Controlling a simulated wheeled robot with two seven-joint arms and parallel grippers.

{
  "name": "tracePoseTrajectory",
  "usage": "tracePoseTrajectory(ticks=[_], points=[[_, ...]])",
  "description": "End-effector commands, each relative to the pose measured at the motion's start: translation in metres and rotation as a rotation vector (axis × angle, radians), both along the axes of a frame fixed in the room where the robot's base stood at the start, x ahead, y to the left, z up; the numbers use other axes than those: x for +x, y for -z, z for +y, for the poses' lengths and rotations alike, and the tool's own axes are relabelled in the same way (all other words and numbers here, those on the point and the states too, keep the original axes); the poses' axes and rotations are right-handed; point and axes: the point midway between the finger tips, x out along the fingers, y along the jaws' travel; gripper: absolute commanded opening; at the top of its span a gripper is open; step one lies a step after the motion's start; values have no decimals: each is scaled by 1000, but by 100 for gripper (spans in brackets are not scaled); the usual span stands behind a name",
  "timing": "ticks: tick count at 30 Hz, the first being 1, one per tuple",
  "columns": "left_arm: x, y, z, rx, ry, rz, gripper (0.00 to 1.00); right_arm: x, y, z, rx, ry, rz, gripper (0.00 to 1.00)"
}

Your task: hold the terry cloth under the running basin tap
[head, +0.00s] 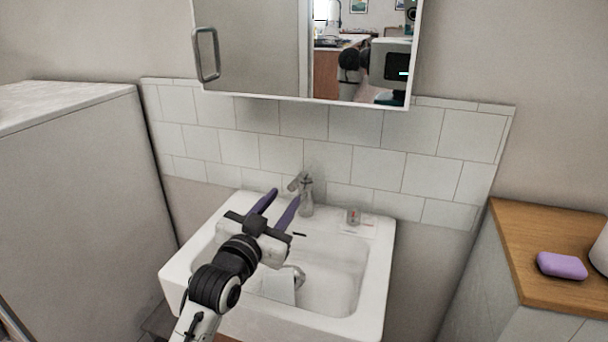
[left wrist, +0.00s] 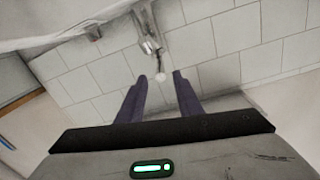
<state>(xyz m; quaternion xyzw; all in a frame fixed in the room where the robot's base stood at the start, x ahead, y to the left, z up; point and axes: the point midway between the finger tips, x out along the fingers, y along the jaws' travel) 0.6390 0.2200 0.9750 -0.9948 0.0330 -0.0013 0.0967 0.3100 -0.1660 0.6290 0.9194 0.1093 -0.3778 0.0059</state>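The tap (head: 305,193) stands at the back of the white basin (head: 374,285). I cannot make out any water running from it. A small white piece, perhaps the terry cloth (head: 279,287), lies in the basin, partly hidden behind my left arm. My left gripper (head: 284,196) is above the basin, its two purple fingers apart and pointing towards the tap, with nothing visible between them. In the left wrist view the tap (left wrist: 149,38) shows just beyond the fingertips, with a pale round end near the gap. I cannot tell whether they touch. My right gripper is not in view.
A small item (head: 353,216) sits on the basin's back right rim. A mirror cabinet (head: 255,45) hangs above the tap. A tall grey cabinet (head: 70,210) is at left. A wooden counter (head: 530,240) at right holds a purple soap-like block (head: 562,265).

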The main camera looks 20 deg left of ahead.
Motion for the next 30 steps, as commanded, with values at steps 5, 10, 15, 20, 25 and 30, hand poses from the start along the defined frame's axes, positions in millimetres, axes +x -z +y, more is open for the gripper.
tracePoseTrajectory(ticks=[5, 10, 15, 20, 25, 30], points=[[26, -1, -2, -1, 0, -2, 32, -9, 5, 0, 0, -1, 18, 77], [58, 0, -4, 0, 0, 0, 32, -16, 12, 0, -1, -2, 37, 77], [82, 0, -6, -1, 0, 0, 32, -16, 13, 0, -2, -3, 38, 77], [94, 0, -7, -1, 0, -1, 32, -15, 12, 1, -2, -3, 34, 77], [98, 0, -7, 0, 0, 0, 32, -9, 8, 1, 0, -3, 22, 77], [98, 0, -7, 0, 0, 0, 32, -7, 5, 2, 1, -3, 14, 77]])
